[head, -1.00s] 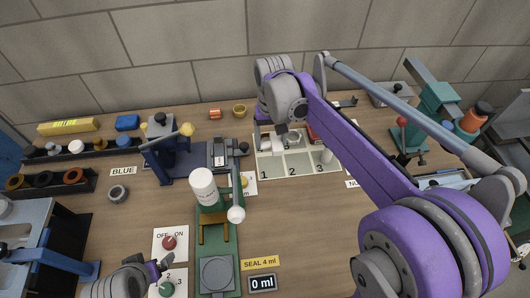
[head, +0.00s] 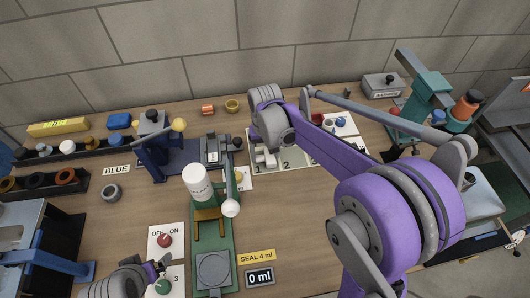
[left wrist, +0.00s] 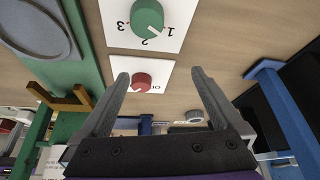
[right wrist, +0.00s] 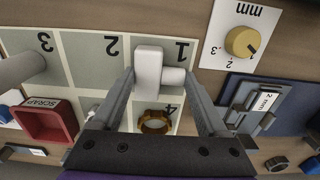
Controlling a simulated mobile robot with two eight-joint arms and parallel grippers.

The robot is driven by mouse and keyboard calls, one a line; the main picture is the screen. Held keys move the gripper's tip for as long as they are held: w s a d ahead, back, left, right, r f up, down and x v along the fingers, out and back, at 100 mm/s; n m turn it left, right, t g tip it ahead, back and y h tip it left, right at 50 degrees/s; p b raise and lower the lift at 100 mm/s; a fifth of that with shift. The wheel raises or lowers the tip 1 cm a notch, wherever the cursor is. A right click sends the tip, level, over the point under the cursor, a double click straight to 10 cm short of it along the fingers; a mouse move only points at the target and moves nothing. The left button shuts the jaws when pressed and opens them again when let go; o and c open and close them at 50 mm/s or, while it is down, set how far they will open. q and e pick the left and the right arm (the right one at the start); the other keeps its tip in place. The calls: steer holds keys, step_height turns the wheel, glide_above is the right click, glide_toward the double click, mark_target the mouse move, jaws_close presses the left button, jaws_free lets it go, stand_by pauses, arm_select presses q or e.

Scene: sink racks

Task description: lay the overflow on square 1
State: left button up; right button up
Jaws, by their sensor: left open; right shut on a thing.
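The overflow seems to be the white T-shaped fitting (right wrist: 149,72), its short stub pointing right in the right wrist view. My right gripper (right wrist: 160,78) is shut on it, a finger on either side. It is over square 1 (right wrist: 183,50) of the pale numbered board; I cannot tell whether it touches the board. In the head view the fitting (head: 262,159) shows under my right gripper (head: 266,148), at the board's left end. My left gripper (left wrist: 158,75) is open and empty, above the panel with the red knob (left wrist: 141,82).
Square 2 (right wrist: 100,62) looks bare. A grey cylinder (right wrist: 18,68) stands by square 3. An orange-brown ring (right wrist: 156,121) lies by square 4. A red scrap tray (right wrist: 45,122) is close by.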

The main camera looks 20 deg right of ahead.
mark_target(265, 156)
steer(key=shift+f, duration=0.2)
steer(key=o, duration=1.2)
steer(key=shift+o, duration=0.2)
step_height(265, 156, up, 7)
steer(key=shift+r+p, duration=0.2)
steer(key=shift+p, duration=0.15)
steer(key=shift+s+r, duration=0.15)
steer(key=shift+r, duration=0.1)
steer(key=s+a+f+n+t, duration=0.1)
steer(key=s, duration=0.5)
steer(key=s+a+f+n+t, duration=0.1)
steer(key=s+f+t, duration=0.1)
steer(key=s, duration=0.4)
steer(key=s+a+f+t, duration=0.1)
steer(key=s+f+t, duration=0.1)
steer(key=s, duration=0.4)
steer(key=shift+s+n, duration=0.3)
steer(key=shift+n, duration=0.1)
